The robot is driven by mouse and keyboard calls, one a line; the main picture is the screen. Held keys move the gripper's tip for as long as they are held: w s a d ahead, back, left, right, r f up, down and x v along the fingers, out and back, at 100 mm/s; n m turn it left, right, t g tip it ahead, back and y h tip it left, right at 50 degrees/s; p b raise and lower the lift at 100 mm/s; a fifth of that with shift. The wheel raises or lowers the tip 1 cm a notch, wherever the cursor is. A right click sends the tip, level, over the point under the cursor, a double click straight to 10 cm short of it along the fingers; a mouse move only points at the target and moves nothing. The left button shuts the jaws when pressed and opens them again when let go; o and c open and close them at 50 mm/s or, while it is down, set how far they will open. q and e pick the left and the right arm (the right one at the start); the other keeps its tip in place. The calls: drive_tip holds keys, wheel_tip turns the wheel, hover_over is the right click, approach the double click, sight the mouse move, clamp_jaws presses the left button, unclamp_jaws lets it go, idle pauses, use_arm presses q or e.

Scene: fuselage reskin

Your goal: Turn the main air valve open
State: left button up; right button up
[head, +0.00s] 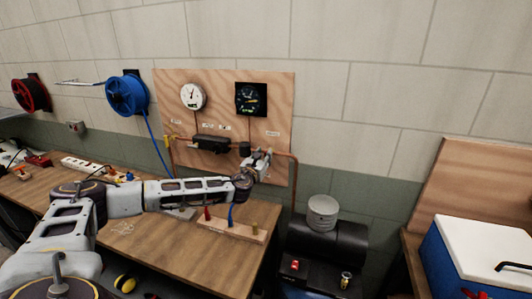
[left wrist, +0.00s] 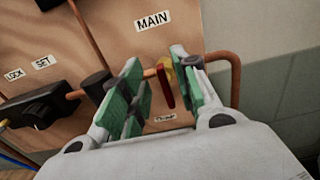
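The main air valve shows in the left wrist view as a brass body with a red lever (left wrist: 165,88) on a copper pipe, below a "MAIN" label (left wrist: 153,20). The lever points down in that picture. My left gripper (left wrist: 162,92) is open, with its green-padded fingers on either side of the lever. Gaps show between the lever and the pads. In the head view my left gripper (head: 262,160) is at the right part of the plywood panel (head: 222,88) and hides the valve. My right gripper is in neither view.
The panel carries a white gauge (head: 192,96), a black gauge (head: 251,99) and a dark regulator block (head: 210,144). A blue hose reel (head: 127,95) hangs to the left. A wooden workbench (head: 150,245) lies below my left arm. A black tank (head: 326,240) stands right of it.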

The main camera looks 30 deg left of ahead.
use_arm(q)
drive_tip(key=shift+p+x, duration=0.3)
drive_tip(key=shift+x, duration=1.5)
clamp_jaws()
